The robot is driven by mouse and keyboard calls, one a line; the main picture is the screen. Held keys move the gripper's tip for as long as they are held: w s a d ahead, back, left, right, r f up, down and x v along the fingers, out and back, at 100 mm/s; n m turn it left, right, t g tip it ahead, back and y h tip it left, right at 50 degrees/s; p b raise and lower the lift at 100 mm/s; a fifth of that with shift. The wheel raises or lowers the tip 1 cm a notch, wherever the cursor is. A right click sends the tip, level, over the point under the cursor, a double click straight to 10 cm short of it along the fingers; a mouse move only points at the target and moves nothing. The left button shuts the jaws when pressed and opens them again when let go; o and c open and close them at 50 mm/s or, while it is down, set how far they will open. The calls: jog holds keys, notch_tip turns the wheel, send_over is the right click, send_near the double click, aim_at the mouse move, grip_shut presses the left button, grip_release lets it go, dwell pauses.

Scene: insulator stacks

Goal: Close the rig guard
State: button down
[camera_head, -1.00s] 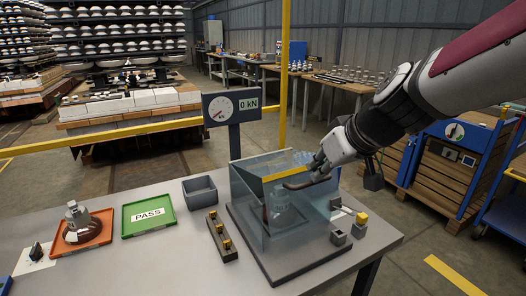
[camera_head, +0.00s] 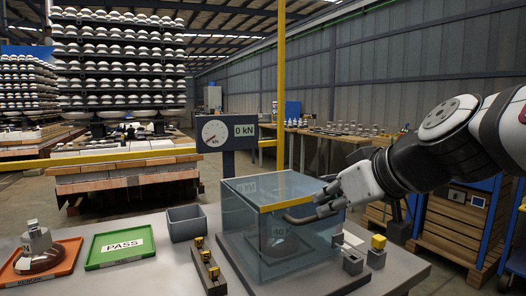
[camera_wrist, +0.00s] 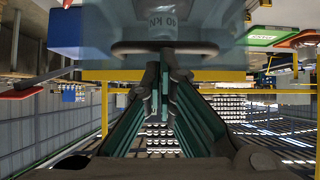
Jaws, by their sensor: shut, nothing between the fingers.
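The rig guard (camera_head: 240,225) is a clear bluish box on a grey base. Its top looks level, with a yellow strip (camera_head: 287,203) along the front upper edge. A dark bar handle (camera_head: 300,218) curves just below the strip; it also crosses the wrist view (camera_wrist: 205,48). My gripper (camera_head: 322,199) is at the handle's right end, its fingers shut with nothing held. In the wrist view the fingertips (camera_wrist: 164,68) are close to the handle and strip; whether they touch is unclear. A dim insulator shows through the clear walls.
A gauge post reading 0 kN (camera_head: 228,133) stands behind the guard. A green PASS tray (camera_head: 121,245), an orange tray (camera_head: 62,268) and a grey bin (camera_head: 187,223) are left. A yellow-topped block (camera_head: 377,250) is right.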

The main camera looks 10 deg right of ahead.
jog(key=shift+f+b, duration=0.7)
jog(key=shift+b, duration=0.55)
jog(key=shift+t, duration=0.3)
jog(key=shift+r, duration=0.1)
